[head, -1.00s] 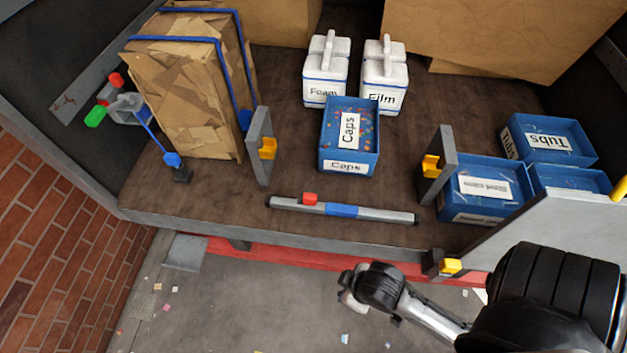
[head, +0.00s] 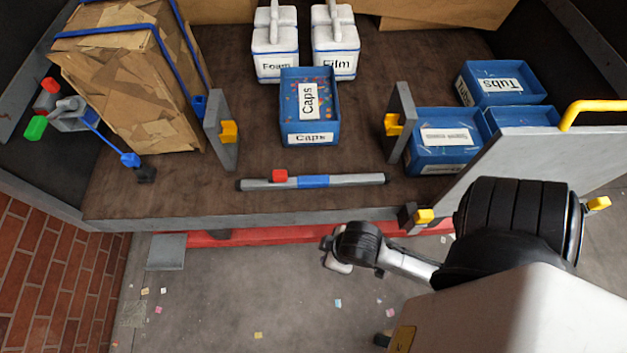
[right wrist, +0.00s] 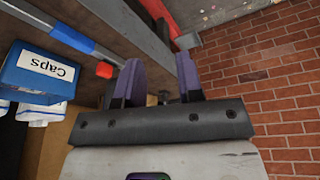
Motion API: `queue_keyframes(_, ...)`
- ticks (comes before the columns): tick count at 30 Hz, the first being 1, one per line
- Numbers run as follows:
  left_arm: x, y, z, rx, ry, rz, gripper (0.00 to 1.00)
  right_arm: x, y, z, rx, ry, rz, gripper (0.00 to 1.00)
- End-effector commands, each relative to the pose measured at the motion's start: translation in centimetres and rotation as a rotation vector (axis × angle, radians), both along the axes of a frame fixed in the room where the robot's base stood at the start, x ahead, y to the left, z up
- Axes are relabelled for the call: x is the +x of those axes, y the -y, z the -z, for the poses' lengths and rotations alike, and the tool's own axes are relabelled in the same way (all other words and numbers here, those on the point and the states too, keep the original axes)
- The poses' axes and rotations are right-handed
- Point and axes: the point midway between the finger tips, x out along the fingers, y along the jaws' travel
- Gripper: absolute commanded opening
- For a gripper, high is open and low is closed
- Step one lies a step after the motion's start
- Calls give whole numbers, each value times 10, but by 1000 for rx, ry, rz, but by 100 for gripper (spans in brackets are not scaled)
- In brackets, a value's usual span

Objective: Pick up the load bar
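The load bar is a grey bar with a blue middle band (head: 313,181) and a red block near its left end. It lies flat on the brown deck near the front edge. It also shows at the upper left of the right wrist view (right wrist: 72,38), with its red block (right wrist: 104,69) near the left finger. My right gripper (head: 334,258) is in front of and below the deck edge, apart from the bar. Its two purple fingers (right wrist: 158,76) stand apart with nothing held. My left gripper is not in view.
Behind the bar stands a blue Caps bin (head: 310,133), between two upright grey brackets with yellow parts (head: 222,130) (head: 400,120). A strapped brown package (head: 135,85) stands left. Blue bins (head: 440,160) and a grey panel (head: 530,160) with a yellow handle are right.

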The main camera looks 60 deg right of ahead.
Motion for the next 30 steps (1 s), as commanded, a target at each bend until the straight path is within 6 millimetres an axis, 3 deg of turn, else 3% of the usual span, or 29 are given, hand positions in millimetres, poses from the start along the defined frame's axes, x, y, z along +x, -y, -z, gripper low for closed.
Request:
queue_keyframes(11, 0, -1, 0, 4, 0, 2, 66, 0, 0, 0, 0, 0, 0, 34)
queue_keyframes(22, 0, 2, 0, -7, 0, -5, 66, 0, 0, 0, 0, 0, 0, 69)
queue_keyframes(30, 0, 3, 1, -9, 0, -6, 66, 4, 0, -1, 3, 12, 2, 70)
